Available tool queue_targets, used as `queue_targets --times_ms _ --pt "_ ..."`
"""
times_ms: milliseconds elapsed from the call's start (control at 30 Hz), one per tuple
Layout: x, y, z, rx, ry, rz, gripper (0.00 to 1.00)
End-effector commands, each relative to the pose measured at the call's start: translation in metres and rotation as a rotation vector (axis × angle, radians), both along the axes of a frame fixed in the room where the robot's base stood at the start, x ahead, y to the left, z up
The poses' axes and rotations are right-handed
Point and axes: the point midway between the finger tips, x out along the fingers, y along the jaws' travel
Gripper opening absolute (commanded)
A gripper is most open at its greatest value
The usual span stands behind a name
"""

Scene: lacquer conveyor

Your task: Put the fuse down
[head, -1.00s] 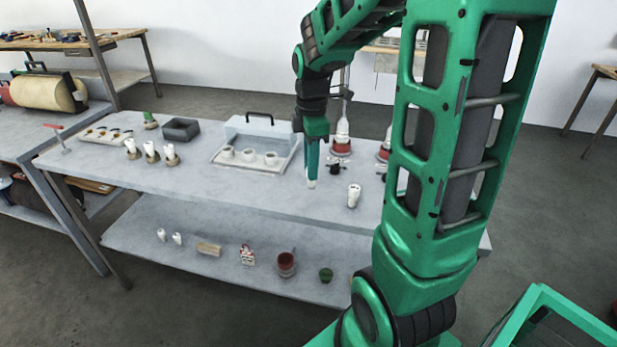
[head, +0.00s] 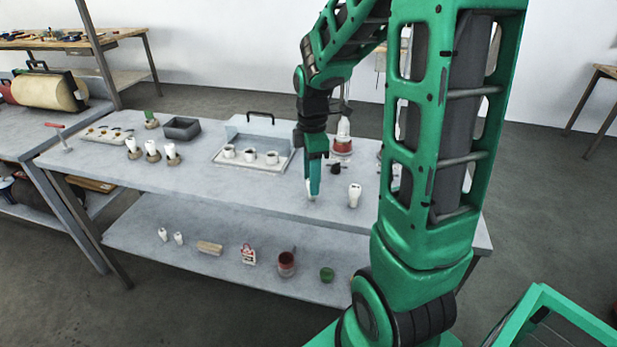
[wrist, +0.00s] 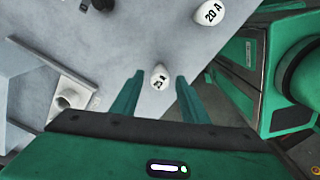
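My gripper (head: 312,192) is low over the worktop (head: 225,190), pointing down. In the wrist view its two fingers (wrist: 160,80) stand apart, one on each side of a white fuse (wrist: 160,76). A narrow gap shows between the fuse and each finger. The fuse's label looks like "25 A", but the first digit is unclear. In the head view only a small white part of this fuse (head: 311,198) shows under the fingers, at the worktop. A second white fuse (head: 354,195), marked "20 A" in the wrist view (wrist: 210,12), stands to the right, apart from the gripper.
A tray with three white sockets (head: 250,163) lies left of my gripper. Three fuses in brown stands (head: 152,150) are farther left. A dark knob (head: 336,168) and a red-based bottle (head: 342,146) are behind. The worktop's front left is clear.

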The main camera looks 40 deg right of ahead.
Motion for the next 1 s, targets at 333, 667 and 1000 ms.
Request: queue_targets --times_ms 333,667,1000 --pt "0.001 -0.001 0.026 -0.001 -0.005 -0.001 0.41" --pt "0.0 -0.001 0.091 -0.001 -0.004 -0.001 0.41" --pt "-0.003 -0.001 0.121 0.0 -0.001 -0.022 0.41"
